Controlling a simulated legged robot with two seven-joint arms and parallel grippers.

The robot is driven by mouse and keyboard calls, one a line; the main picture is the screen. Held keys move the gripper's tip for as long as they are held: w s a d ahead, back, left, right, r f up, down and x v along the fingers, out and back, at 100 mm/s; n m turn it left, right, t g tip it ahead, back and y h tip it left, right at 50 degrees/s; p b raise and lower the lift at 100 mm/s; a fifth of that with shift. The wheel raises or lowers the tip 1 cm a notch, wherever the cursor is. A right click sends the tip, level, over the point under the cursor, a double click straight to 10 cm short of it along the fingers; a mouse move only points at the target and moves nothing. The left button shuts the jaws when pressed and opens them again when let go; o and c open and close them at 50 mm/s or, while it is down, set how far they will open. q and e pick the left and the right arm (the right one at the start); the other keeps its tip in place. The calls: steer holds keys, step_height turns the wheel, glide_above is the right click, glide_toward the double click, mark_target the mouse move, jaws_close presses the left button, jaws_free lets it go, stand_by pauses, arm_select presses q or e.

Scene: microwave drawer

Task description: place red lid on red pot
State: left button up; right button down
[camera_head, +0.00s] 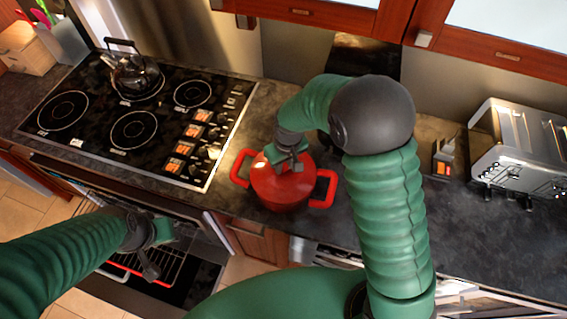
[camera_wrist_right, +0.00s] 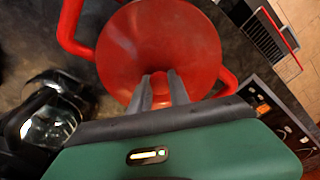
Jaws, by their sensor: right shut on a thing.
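The red pot (camera_head: 327,190) stands on the dark counter right of the cooktop, with a red handle on each side. The red lid (camera_head: 268,181) is at the top of the pot; I cannot tell whether it is fully seated. My right gripper (camera_head: 287,163) is over the lid and shut on its knob. In the right wrist view the fingers (camera_wrist_right: 162,88) pinch the red knob, and the lid (camera_wrist_right: 160,40) covers the pot opening. My left gripper (camera_head: 157,252) hangs over the open oven at the lower left, apart from the pot; its fingers look spread and empty.
The black cooktop (camera_head: 110,129) with a kettle (camera_head: 133,73) is on the left. A silver toaster (camera_head: 510,150) stands at the right. A glass jug (camera_wrist_right: 50,122) shows in the right wrist view. The open oven rack (camera_head: 165,262) is below the counter.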

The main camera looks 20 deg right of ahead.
mark_target(286, 176)
steer(key=shift+s+f, duration=0.15)
steer(key=shift+f, duration=0.1)
steer(key=c, duration=1.2)
jaws_free()
steer(key=shift+c, duration=0.2)
steer(key=shift+r, duration=0.3)
step_height(286, 176, up, 12)
steer(key=s+b, duration=0.1)
steer(key=s+d+f+m, duration=0.1)
steer(key=s+d+f, duration=0.1)
steer(key=s, duration=0.4)
steer(key=s+d+f+m+t, duration=0.1)
steer(key=s+d+f, duration=0.2)
steer(key=s, duration=0.4)
steer(key=shift+s+f+m, duration=0.25)
steer(key=shift+f+m, duration=0.15)
steer(key=shift+f, duration=0.45)
